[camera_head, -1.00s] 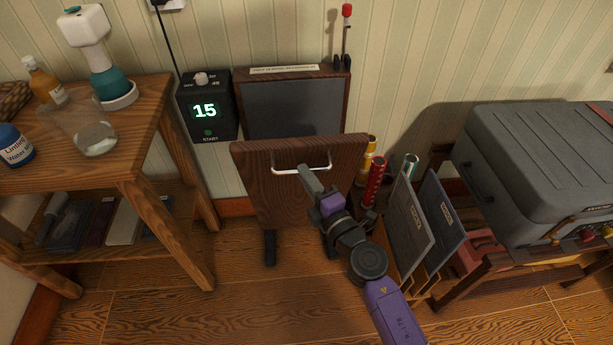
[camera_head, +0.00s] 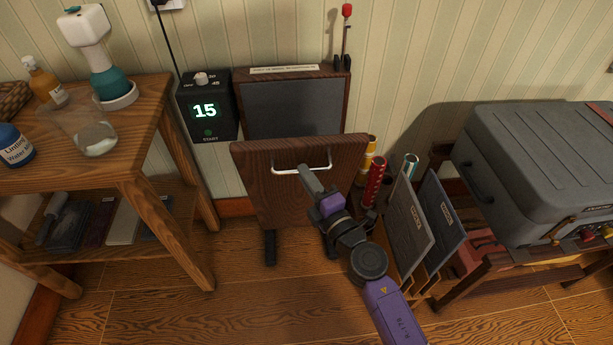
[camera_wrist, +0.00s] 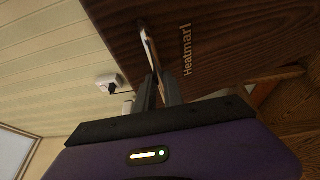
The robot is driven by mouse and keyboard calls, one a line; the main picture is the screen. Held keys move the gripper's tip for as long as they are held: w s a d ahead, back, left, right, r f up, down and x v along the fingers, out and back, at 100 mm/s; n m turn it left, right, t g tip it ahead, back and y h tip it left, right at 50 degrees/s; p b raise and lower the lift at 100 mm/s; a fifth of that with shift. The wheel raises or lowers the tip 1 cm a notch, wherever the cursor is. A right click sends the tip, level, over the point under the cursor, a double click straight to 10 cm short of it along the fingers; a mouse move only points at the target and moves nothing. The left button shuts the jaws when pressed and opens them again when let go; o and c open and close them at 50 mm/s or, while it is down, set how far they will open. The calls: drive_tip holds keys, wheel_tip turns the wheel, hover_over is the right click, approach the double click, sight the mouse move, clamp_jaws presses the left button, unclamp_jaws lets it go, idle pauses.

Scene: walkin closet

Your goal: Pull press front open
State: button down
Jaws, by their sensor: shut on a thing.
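The press is a dark wooden unit against the wall, with a grey inner panel (camera_head: 293,108). Its wooden front (camera_head: 285,195) is tilted out from the body at the top, leaving a gap between them. A light metal bar handle (camera_head: 287,171) is on the front's upper part; the handle also shows in the wrist view (camera_wrist: 149,46). My gripper (camera_head: 306,173) is at the handle's middle, shut on it. In the wrist view my gripper (camera_wrist: 160,84) has its two fingers around the bar, close to the front's face.
A wooden side table (camera_head: 150,160) stands at left. A black timer box (camera_head: 207,108) reading 15 is left of the press. Spray cans (camera_head: 375,182) and leaning grey boards (camera_head: 408,225) stand close at right, beside a grey case (camera_head: 540,170). Floor before the press is free.

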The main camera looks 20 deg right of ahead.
sight(301, 157)
idle(0.3)
drive_tip(key=w, duration=0.1)
drive_tip(key=w+d+r+p, duration=0.1)
drive_tip(key=w, duration=0.1)
drive_tip(key=shift+r+p, duration=0.1)
drive_tip(key=shift+p, duration=0.2)
drive_tip(key=c, duration=1.5)
unclamp_jaws()
drive_tip(key=shift+o, duration=0.2)
drive_tip(key=s, duration=0.7)
drive_tip(key=shift+s+d+f, duration=0.2)
drive_tip(key=shift+s+d, duration=0.15)
drive_tip(key=shift+s, duration=0.05)
